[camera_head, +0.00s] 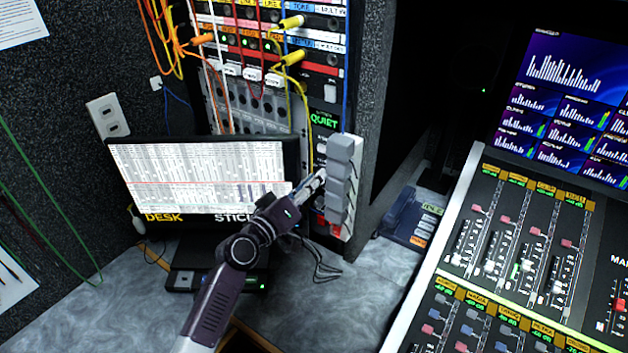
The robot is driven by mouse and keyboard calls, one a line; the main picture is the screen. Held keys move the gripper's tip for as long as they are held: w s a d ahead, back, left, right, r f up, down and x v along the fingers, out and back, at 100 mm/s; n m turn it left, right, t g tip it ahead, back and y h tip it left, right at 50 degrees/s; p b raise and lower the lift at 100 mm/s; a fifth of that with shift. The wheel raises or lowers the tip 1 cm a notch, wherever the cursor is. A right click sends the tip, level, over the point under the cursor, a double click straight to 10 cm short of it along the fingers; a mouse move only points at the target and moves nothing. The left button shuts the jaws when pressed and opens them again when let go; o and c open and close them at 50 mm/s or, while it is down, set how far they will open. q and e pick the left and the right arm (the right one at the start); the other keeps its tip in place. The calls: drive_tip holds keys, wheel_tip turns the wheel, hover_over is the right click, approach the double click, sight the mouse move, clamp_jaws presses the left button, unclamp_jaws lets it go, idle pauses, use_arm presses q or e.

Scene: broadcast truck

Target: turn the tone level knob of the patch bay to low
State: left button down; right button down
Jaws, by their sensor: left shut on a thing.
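The patch bay (265,115) stands in a rack at the back, with coloured cables plugged into its upper rows. A small display (324,121) on its right-hand strip reads QUIET in green. My left gripper (319,178) reaches the strip below that display and is shut on what appears to be the tone level knob. The fingers hide the knob, so its pointer setting cannot be read. My right gripper is not in view.
Grey block-shaped parts (341,185) jut out just right of my left gripper. A monitor (200,175) stands to the left, and yellow and blue cables hang close by. A mixing console (510,260) fills the right.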

use_arm(q)
drive_tip(key=shift+n, duration=0.3)
drive_tip(key=c, duration=2)
unclamp_jaws()
drive_tip(key=shift+a, duration=0.1)
drive_tip(key=v, duration=1.2)
